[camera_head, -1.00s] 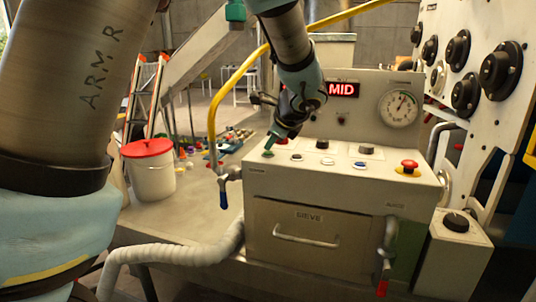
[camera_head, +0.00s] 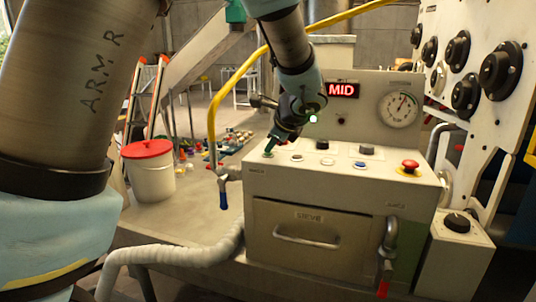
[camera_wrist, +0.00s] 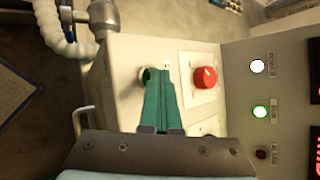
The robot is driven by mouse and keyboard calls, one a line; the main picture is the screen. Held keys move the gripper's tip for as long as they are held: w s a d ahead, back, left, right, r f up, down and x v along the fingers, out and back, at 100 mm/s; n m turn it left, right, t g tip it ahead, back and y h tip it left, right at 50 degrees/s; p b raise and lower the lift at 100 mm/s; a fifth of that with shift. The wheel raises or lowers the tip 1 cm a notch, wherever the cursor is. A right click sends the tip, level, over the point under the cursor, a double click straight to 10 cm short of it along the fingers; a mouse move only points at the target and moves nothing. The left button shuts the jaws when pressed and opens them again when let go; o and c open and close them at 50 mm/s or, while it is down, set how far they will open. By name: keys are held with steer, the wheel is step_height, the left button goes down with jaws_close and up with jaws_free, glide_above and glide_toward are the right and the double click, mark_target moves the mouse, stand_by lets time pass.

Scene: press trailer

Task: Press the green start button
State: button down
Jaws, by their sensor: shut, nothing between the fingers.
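My gripper (camera_head: 268,152) points down at the left end of the control box top, its green fingers together. In the wrist view my gripper (camera_wrist: 156,73) has its closed tips over a round pale button collar (camera_wrist: 146,77). The fingertips cover most of this button, so I cannot make out its green cap or whether it is pressed in. The tips look at or very near it. The control box (camera_head: 340,183) has a lit red "MID" display (camera_head: 341,90). On its panel a green lamp (camera_wrist: 260,112) glows, with a white lamp (camera_wrist: 257,66) beside it.
A red button (camera_wrist: 205,77) sits close beside my fingers. A red mushroom button (camera_head: 409,166) is at the box's right end. A tap with a blue handle (camera_head: 223,192) and a white hose (camera_head: 175,254) are on the left. A lidded bucket (camera_head: 150,172) stands farther left.

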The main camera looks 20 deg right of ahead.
mark_target(271, 155)
steer(key=shift+r, duration=0.1)
steer(key=shift+r+p, duration=0.65)
steer(key=shift+r, duration=0.1)
step_height(271, 155, up, 5)
steer(key=p, duration=0.4)
stand_by(0.7)
